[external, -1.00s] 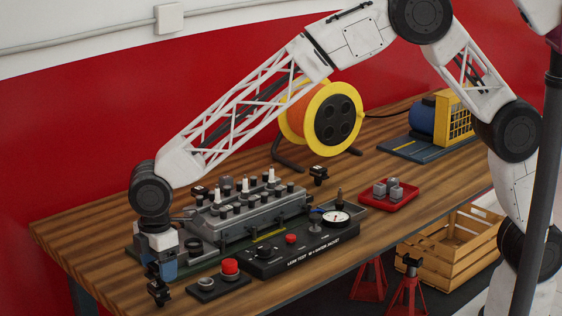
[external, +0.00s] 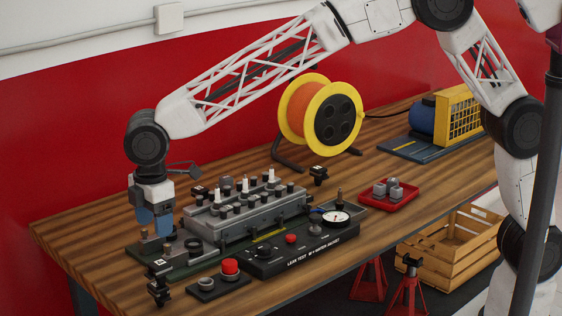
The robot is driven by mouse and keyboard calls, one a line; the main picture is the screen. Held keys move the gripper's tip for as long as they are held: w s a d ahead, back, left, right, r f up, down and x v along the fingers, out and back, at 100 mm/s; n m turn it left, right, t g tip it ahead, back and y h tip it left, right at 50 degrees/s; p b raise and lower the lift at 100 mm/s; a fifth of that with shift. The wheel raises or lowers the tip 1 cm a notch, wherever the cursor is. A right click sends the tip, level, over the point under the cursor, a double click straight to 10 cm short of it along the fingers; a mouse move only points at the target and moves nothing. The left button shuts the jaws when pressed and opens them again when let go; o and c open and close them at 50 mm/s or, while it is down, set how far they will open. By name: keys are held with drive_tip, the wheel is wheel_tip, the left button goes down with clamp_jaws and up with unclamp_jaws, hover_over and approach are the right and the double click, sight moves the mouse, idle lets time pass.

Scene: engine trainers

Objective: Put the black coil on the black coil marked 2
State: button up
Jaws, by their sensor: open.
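Several small black coils with white marks on top show in the external view; the marks are too small to read. One black coil (external: 158,289) stands at the front left, by the table's edge. Another black coil (external: 318,175) is behind the right end of the grey engine block (external: 250,213). A third black coil (external: 200,194) shows at the block's back left. My gripper (external: 155,238) is open, pointing down above the left end of the dark green base (external: 175,265), behind the front-left coil and apart from it. I see nothing between its fingers.
A black tester box (external: 300,252) with a gauge and red button lies in front of the block. A small box with a red button (external: 229,268) is at its left. A red tray (external: 388,196), a cable reel (external: 320,115) and a yellow-and-blue machine (external: 440,120) stand farther right.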

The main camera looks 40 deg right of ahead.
idle(0.9)
drive_tip(key=w+d+r+m, duration=0.1)
drive_tip(key=d+r+m, duration=0.25)
drive_tip(key=d, duration=0.95)
drive_tip(key=w+d+r+m+t, duration=0.15)
drive_tip(key=d+r, duration=0.25)
drive_tip(key=d, duration=1)
drive_tip(key=d+r+m+g, duration=0.1)
drive_tip(key=d+r+m, duration=0.25)
drive_tip(key=d, duration=0.95)
drive_tip(key=s+d+r+m+t, duration=0.15)
drive_tip(key=s+d, duration=0.35)
drive_tip(key=d, duration=0.5)
drive_tip(key=s+d+m, duration=0.3)
drive_tip(key=s+d, duration=0.1)
drive_tip(key=d, duration=0.5)
drive_tip(key=s+d+f+m, duration=0.2)
drive_tip(key=s+d, duration=0.4)
drive_tip(key=s, duration=0.1)
drive_tip(key=s+d+f+m, duration=0.3)
drive_tip(key=s+d, duration=0.3)
drive_tip(key=s, duration=0.2)
drive_tip(key=shift+d+t, duration=0.3)
drive_tip(key=shift+d, duration=0.1)
